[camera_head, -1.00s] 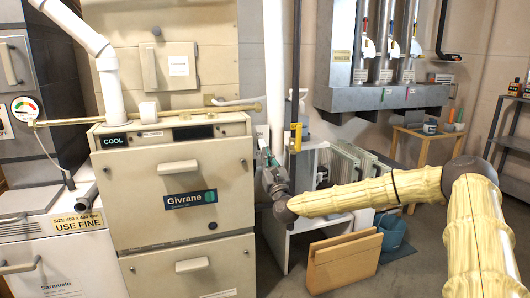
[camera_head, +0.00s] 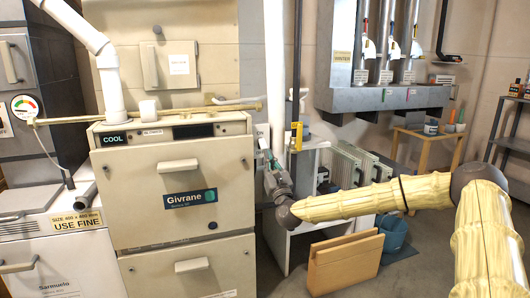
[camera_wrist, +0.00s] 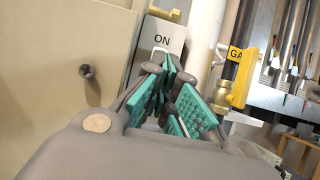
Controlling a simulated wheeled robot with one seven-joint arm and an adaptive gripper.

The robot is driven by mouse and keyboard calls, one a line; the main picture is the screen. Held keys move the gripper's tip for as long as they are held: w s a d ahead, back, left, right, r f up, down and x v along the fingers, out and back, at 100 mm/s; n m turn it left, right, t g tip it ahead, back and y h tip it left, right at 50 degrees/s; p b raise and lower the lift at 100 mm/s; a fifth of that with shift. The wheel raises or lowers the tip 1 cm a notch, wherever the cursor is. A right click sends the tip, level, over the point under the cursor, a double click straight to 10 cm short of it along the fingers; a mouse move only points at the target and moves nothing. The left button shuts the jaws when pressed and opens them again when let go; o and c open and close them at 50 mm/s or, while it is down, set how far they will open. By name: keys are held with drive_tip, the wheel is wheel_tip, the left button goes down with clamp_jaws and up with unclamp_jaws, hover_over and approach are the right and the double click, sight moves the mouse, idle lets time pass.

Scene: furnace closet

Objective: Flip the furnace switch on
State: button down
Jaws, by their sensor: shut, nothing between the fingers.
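The furnace (camera_head: 180,165) is a beige Givrane cabinet with a COOL display. On its right side is a pale switch plate marked ON, which shows in the wrist view (camera_wrist: 163,36) just beyond my fingertips. The switch lever itself is mostly hidden behind the fingers, and I cannot tell its position. My gripper (camera_wrist: 168,75) has teal ribbed pads and is shut with nothing between them. Its tips are close to the lower part of the plate; touching cannot be told. In the head view my gripper (camera_head: 266,157) is beside the furnace's right edge.
A yellow gas valve handle (camera_wrist: 243,78) on a pipe stands right of my gripper. A vertical white pipe (camera_head: 274,75) rises behind it. Open floor lies to the right.

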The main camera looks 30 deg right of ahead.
drive_tip(key=shift+s+a, duration=0.2)
drive_tip(key=shift+s, duration=0.6)
drive_tip(key=shift+s+a, duration=0.25)
drive_tip(key=shift+s, duration=0.6)
drive_tip(key=shift+s+a, duration=0.2)
drive_tip(key=shift+s, duration=0.6)
